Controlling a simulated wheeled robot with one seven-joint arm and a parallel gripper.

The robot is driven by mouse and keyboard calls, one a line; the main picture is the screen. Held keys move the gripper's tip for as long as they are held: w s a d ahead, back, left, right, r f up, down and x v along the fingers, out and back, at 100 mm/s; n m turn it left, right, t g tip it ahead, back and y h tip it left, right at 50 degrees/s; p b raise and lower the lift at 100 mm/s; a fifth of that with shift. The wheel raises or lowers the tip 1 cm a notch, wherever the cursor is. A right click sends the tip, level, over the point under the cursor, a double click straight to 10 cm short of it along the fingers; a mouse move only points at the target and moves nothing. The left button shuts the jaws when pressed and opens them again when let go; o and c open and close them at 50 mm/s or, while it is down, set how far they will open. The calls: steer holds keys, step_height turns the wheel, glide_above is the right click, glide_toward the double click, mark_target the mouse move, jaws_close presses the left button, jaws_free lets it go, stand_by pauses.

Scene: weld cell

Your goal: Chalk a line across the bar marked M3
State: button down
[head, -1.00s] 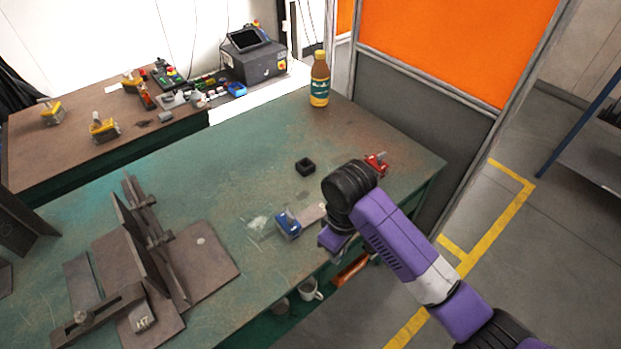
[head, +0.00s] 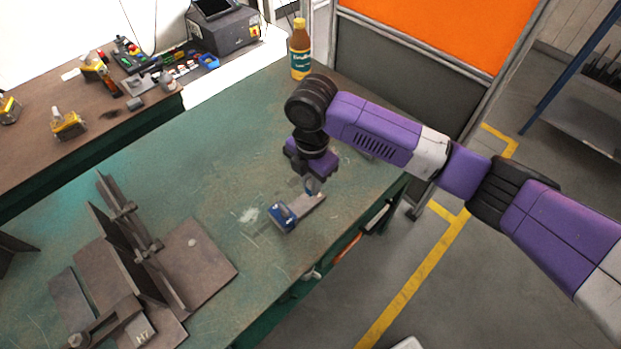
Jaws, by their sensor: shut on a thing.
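A short grey flat bar (head: 305,206) lies near the front edge of the green table, with a blue clamp (head: 284,217) at its left end. I can read no mark on the bar, so I cannot tell whether it is M3. My gripper (head: 312,187) points down at the bar's far right end. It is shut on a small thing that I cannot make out. I cannot tell whether that thing touches the bar. No stick of chalk can be made out.
A dark steel fixture with upright plates (head: 130,240) stands at the left, with a block marked H7 (head: 140,330). A bottle (head: 300,50) stands at the back of the green table (head: 210,170). A pale smear (head: 249,215) lies left of the clamp. Open tabletop lies behind it.

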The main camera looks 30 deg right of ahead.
mark_target(311, 197)
steer(key=shift+f+b, duration=2.35)
steer(key=shift+f, duration=0.7)
steer(key=shift+f, duration=0.4)
steer(key=shift+w+a, duration=0.15)
steer(key=shift+w, duration=0.35)
steer(key=shift+w, duration=0.25)
steer(key=shift+w+a, duration=0.15)
steer(key=shift+w, duration=0.3)
steer(key=shift+w+a, duration=0.1)
steer(key=shift+w, duration=0.2)
steer(key=shift+w+a, duration=0.15)
steer(key=shift+w, duration=0.4)
steer(key=shift+w, duration=0.25)
